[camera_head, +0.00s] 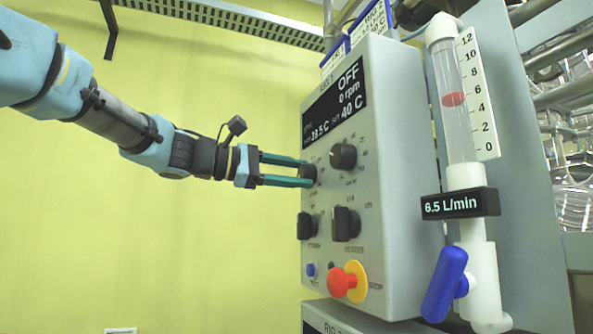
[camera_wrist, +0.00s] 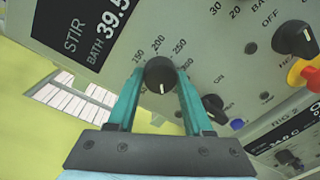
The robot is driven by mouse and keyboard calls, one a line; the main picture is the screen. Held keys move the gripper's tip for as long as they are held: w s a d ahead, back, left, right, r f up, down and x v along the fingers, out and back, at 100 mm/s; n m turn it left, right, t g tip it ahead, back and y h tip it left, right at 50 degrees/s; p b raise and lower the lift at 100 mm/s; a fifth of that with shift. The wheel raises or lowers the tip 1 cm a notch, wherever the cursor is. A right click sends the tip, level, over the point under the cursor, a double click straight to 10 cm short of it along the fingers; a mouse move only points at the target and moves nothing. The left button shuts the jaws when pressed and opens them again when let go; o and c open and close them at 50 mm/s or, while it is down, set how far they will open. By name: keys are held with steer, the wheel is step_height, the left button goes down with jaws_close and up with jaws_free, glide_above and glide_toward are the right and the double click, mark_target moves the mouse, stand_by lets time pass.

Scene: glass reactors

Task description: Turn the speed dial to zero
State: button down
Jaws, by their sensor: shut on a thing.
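The speed dial (camera_wrist: 160,75) is a round black knob with a white pointer line, and numbers 150, 200 and 250 show around it in the wrist view. Its line points down in that view. My gripper (camera_wrist: 158,92) has its two teal fingers closed on either side of the dial. In the head view my gripper (camera_head: 306,172) reaches in from the left to the dial (camera_head: 309,175), which the fingers partly hide. The panel display (camera_head: 336,104) reads OFF, 0 rpm, with a set value of 40 C.
A second dial (camera_head: 343,156) sits just right of the held one. Two black switches (camera_head: 307,226) (camera_head: 346,224) are below. A red stop button (camera_head: 340,282) and a blue button (camera_head: 311,270) are lower. A flowmeter (camera_head: 453,140) with a blue valve handle (camera_head: 445,285) stands right.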

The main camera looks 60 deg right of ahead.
steer(key=shift+f+n, duration=0.1)
steer(key=shift+n, duration=0.2)
steer(key=shift+c, duration=1.5)
jaws_free()
steer(key=b+v, duration=0.3)
steer(key=v, duration=0.7)
steer(key=shift+w+a, duration=0.3)
